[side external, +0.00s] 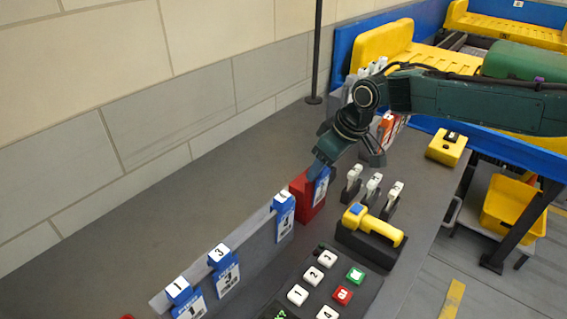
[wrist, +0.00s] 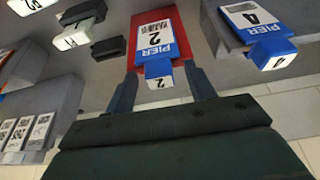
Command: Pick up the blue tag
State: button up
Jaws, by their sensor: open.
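A blue tag marked PIER 2 (wrist: 158,45) stands against a red block (wrist: 143,14) in the wrist view. In the side view this blue tag (side external: 321,187) is on the right face of the red block (side external: 305,207), its top partly hidden by a finger. My gripper (wrist: 163,82) is open and empty, its fingers to either side of the tag's top end. In the side view my gripper (side external: 346,163) is just above the tag. Whether a finger touches it I cannot tell.
Other blue tags, marked 4 (side external: 283,215), 3 (side external: 225,270) and 1 (side external: 185,300), hang on a grey rail (side external: 258,246). Small white-topped stamps (side external: 374,186), a yellow scanner (side external: 373,226) and a keypad (side external: 322,284) stand nearby. The grey table (side external: 190,215) is clear behind the rail.

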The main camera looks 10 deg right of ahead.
dwell(0.3)
grip_shut()
jog(key=shift+r, duration=0.1)
jog(key=shift+s+d+r, duration=0.15)
jog(key=shift+r, duration=1.6)
jog(key=shift+s+d+r, duration=0.1)
jog(key=shift+d+r, duration=0.05)
jog(key=shift+r, duration=1.55)
jog(key=s+d, duration=0.9)
jog(key=shift+s+d, duration=0.4)
notch_tip(320, 180, up, 6)
jog(key=shift+r, duration=0.2)
